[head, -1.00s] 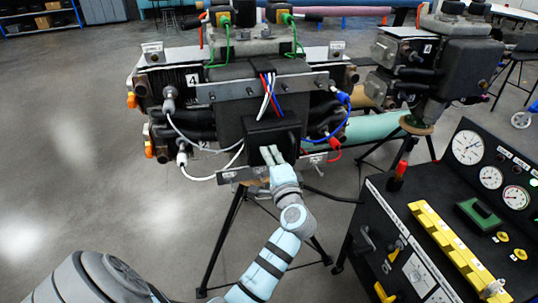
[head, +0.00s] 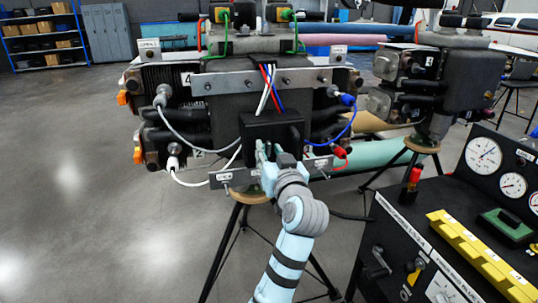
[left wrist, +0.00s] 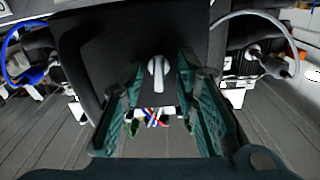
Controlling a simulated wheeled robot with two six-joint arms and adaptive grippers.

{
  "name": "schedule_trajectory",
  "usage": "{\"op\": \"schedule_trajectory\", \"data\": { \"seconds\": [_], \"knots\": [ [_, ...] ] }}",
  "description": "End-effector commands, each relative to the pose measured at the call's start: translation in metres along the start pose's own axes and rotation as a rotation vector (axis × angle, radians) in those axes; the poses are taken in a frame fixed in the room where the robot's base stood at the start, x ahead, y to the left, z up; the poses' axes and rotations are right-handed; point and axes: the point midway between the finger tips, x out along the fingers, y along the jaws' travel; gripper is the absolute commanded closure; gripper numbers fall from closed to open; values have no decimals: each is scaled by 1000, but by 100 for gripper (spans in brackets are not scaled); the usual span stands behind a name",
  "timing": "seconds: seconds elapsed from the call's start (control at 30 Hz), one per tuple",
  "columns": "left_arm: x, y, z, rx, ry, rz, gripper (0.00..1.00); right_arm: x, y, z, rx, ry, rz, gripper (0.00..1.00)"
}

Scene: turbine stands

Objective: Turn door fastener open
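A black box with a door (head: 275,130) is on the front of the turbine unit on the stand. The door fastener (left wrist: 157,75), a light grey lever, shows on the dark door in the left wrist view, lying lengthwise up and down the picture. My left gripper (head: 268,152) is in front of the box's lower part. In the left wrist view my left gripper (left wrist: 165,100) is open, its green fingers apart with the fastener in the gap between them. Neither finger visibly touches it. In the head view the gripper hides the fastener. My right gripper is not in view.
White cables (head: 196,143) loop left of the box and a blue cable (head: 340,125) loops right. A metal bar (head: 245,81) crosses above it. A black console (head: 415,225) stands at the lower right. Floor (head: 90,200) at left is clear.

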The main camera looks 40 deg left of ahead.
Motion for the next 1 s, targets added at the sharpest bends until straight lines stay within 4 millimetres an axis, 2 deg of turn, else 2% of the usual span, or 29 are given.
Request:
{"op": "schedule_trajectory", "data": {
  "seconds": [0.17,0.23,0.57,1.0],
  "knots": [
    [0,0,1,2,-1,0,68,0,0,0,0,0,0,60],
    [0,0,1,2,-1,0,62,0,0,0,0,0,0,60],
    [-2,0,1,3,-1,1,62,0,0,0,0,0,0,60],
    [-48,1,2,2,-2,2,62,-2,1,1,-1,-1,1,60]
  ]
}}
